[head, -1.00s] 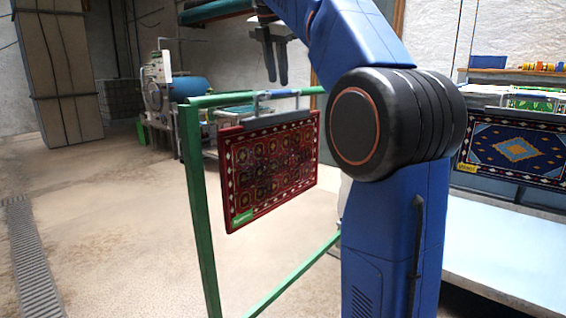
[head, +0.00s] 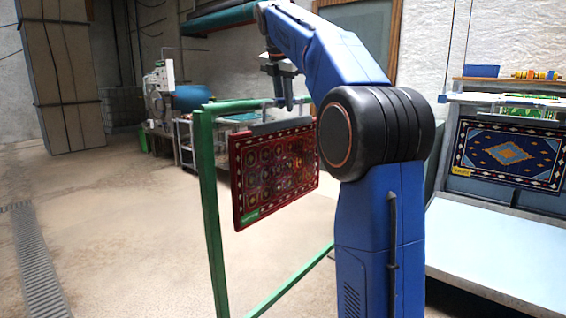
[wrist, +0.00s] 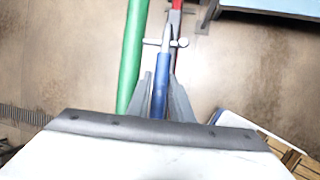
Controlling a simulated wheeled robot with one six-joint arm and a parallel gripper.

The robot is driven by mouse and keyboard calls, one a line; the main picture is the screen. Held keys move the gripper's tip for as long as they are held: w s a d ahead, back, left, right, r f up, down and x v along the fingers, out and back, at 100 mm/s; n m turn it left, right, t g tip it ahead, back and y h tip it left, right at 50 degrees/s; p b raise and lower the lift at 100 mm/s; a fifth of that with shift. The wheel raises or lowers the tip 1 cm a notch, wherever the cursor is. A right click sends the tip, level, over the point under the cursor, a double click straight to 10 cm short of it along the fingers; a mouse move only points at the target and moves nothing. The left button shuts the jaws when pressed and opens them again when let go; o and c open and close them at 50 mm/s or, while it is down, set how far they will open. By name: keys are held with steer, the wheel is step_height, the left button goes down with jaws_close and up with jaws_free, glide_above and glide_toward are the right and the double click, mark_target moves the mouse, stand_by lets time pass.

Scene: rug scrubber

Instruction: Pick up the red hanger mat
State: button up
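The red hanger mat (head: 272,172) is a dark red patterned rug with a grey clamp bar along its top edge. It hangs upright by the green rack (head: 207,200) in the head view. My gripper (head: 284,104) is down at the hanger's top, above the mat. In the wrist view, the blue hanger grip (wrist: 160,82) lies between the two fingers of my gripper (wrist: 161,88). The fingers look apart, one on each side of the grip. Whether they touch it is hard to tell. The mat's thin red edge (wrist: 175,22) shows beyond the grip.
A blue patterned mat (head: 512,152) hangs at the right above a pale table (head: 500,245). Machinery with a blue drum (head: 192,98) stands at the back. The floor to the left is clear, with a drain grate (head: 40,265). A slatted wooden thing (wrist: 290,155) shows lower right in the wrist view.

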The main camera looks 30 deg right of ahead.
jaws_close()
steer(key=shift+r, duration=0.15)
stand_by(1.3)
steer(key=shift+r, duration=1.7)
steer(key=s+d, duration=0.3)
steer(key=s, duration=0.5)
steer(key=s+d, duration=0.3)
steer(key=s, duration=0.6)
steer(key=shift+d, duration=0.15)
